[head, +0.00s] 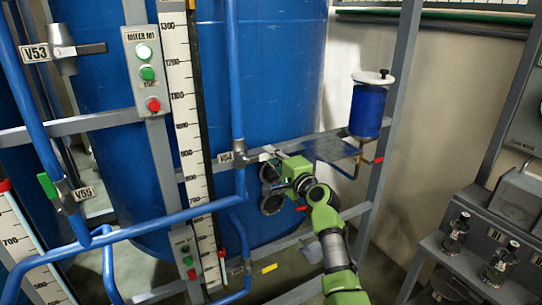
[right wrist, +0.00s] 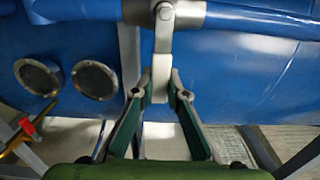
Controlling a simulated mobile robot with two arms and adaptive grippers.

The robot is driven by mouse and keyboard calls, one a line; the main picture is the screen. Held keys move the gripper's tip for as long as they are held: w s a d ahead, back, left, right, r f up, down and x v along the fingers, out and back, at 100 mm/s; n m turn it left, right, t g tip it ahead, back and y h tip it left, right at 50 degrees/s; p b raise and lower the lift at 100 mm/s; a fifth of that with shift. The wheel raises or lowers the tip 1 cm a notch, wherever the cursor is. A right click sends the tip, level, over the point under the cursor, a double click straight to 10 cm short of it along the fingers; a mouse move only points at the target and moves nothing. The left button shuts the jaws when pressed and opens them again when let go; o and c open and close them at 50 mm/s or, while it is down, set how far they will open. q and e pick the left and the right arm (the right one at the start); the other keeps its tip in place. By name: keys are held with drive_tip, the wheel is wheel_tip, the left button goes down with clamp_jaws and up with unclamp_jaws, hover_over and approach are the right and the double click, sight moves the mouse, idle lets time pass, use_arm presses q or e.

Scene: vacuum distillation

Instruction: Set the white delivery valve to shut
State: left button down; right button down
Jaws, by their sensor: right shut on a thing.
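The white delivery valve's lever (right wrist: 162,62) shows in the right wrist view, hanging from a grey valve body (right wrist: 178,14) on a blue pipe. It stands roughly crosswise to that pipe. In the head view the valve body (head: 240,158) sits on a vertical blue pipe beside a small tag, and its pale lever (head: 266,151) points right. My right gripper (head: 274,153) reaches in from the lower right. Its fingertips (right wrist: 160,92) are closed about the lever's free end. The very tip of the lever is partly hidden between the fingers. My left gripper is not in view.
A big blue tank (head: 285,80) stands close behind the valve. A grey frame post (head: 392,110) and a small blue vessel (head: 367,110) are to the right. The scale board (head: 183,100) and mixer button panel (head: 148,70) are to the left. Other valves include V53 (head: 66,50).

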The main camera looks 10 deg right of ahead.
drive_tip(key=c, duration=2)
unclamp_jaws()
drive_tip(key=shift+f, duration=0.15)
drive_tip(key=shift+o, duration=0.2)
drive_tip(key=v, duration=1.2)
